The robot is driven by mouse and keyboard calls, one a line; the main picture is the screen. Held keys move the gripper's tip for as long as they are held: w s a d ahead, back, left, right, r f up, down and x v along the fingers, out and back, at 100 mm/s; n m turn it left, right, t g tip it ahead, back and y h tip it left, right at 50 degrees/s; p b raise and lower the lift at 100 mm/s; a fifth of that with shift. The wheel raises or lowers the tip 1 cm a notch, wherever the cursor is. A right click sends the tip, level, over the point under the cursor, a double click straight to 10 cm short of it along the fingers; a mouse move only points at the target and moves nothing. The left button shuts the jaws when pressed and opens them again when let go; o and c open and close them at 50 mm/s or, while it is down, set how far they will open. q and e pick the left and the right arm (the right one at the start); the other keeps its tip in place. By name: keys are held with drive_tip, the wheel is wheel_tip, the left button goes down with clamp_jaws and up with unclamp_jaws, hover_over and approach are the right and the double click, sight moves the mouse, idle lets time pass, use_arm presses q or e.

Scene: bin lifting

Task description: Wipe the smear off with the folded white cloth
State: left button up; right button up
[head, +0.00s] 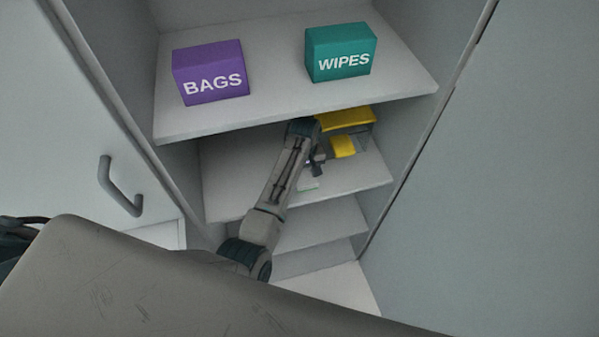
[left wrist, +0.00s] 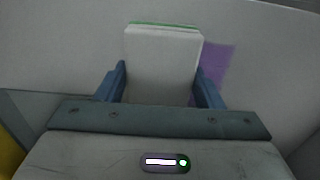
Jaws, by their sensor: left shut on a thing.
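The folded white cloth (left wrist: 162,62) with a green edge is between the blue fingers of my left gripper (left wrist: 163,88), which is shut on it. In the head view my left gripper (head: 317,168) is inside the cabinet, over the shelf below the boxes, and a pale bit of the cloth (head: 307,184) shows under it. The purple smear (left wrist: 216,60) shows in the left wrist view just right of the cloth, partly hidden behind it. I cannot tell whether the cloth touches the surface. The smear does not show in the head view. My right gripper is in neither view.
A purple BAGS box (head: 210,73) and a teal WIPES box (head: 340,53) stand on the shelf above (head: 280,88). A yellow object (head: 346,117) is beside my gripper, close to the right wall. The cabinet walls and upper shelf hem my arm in.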

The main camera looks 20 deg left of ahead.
use_arm(q)
drive_tip(key=shift+w+d, duration=0.45)
drive_tip(key=shift+d, duration=0.25)
drive_tip(key=shift+w+d, duration=0.4)
drive_tip(key=shift+d, duration=0.3)
drive_tip(key=shift+s+a, duration=0.55)
drive_tip(key=shift+a, duration=0.35)
drive_tip(key=shift+s+a, duration=0.5)
drive_tip(key=shift+a, duration=0.4)
